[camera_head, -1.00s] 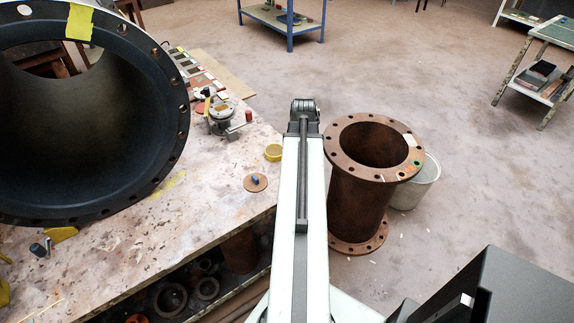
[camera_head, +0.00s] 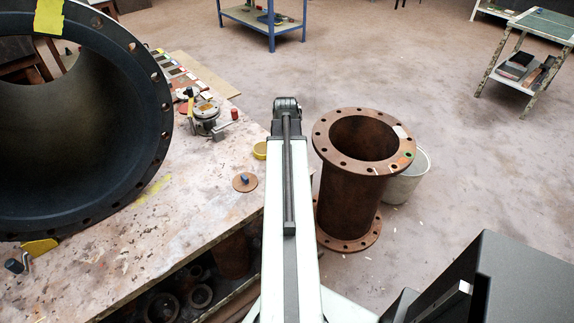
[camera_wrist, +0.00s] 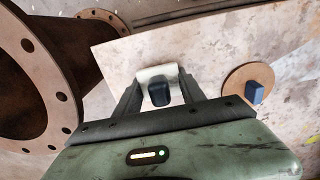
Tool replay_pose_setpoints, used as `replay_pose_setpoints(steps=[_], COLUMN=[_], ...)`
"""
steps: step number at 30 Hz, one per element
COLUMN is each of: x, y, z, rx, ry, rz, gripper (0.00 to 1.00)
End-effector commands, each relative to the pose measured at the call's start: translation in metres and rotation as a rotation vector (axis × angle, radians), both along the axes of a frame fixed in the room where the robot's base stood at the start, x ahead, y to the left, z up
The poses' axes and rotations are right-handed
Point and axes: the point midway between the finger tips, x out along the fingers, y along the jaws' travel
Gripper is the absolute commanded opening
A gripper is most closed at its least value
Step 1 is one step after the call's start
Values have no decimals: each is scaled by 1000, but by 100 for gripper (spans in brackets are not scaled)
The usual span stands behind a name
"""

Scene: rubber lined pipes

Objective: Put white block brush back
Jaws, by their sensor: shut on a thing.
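In the wrist view my gripper (camera_wrist: 158,98) is shut on the white block brush (camera_wrist: 155,72). Its pale block shows between and just beyond the fingertips, with a dark handle part (camera_wrist: 160,94) facing the camera. The held brush is over or near a corner of the worktable (camera_wrist: 215,50); its height above the surface is hard to tell. In the head view my arm hides the gripper and the brush.
A rusty flanged pipe (camera_head: 347,205) stands on the floor right of my arm, with a pale bucket (camera_head: 404,187) behind it. The worktable (camera_head: 130,245) carries a large black-lined pipe (camera_head: 150,130), a brown disc with a blue knob (camera_head: 245,184) and a yellow tin (camera_head: 260,150).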

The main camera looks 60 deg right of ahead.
Motion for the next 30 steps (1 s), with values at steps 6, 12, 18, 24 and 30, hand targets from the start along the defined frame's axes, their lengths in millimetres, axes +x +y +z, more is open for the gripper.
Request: replay_pose_setpoints(steps=[6, 12, 18, 24, 30], x=[0, 0, 0, 0, 1], y=[0, 0, 0, 0, 0], z=[-1, -1, 12, 48, 95], rx=[0, 0, 0, 0, 0], ry=[0, 0, 0, 0, 0], rz=[0, 1, 1, 1, 1], gripper=[69, 69, 69, 69, 69])
